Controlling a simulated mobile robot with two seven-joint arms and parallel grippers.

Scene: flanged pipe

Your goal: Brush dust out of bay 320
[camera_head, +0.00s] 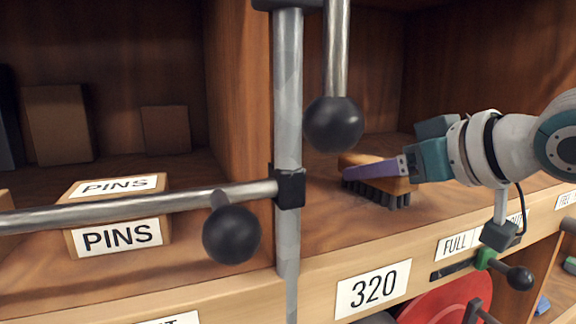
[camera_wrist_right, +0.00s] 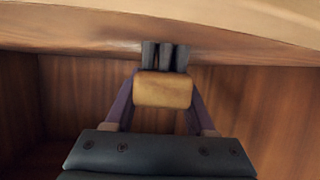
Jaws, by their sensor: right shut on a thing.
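The brush (camera_head: 381,188) has a wooden block and dark bristles, and its bristles point down at the floor of the bay above the 320 label (camera_head: 373,289). My right gripper (camera_head: 376,172) comes in from the right with purple fingers and is shut on the brush. In the right wrist view the brush's wooden block (camera_wrist_right: 163,90) sits between the two fingers, with the bristles on the wood surface or very close to it. I cannot make out any dust on the bay floor (camera_head: 440,205). My left gripper is not in view.
A grey vertical pole (camera_head: 288,120) and a horizontal rod (camera_head: 130,207) with black ball ends stand in front of the shelf. A PINS box (camera_head: 118,215) sits in the left bay. A wooden divider (camera_head: 238,110) separates the bays. A red disc (camera_head: 440,305) shows below the label.

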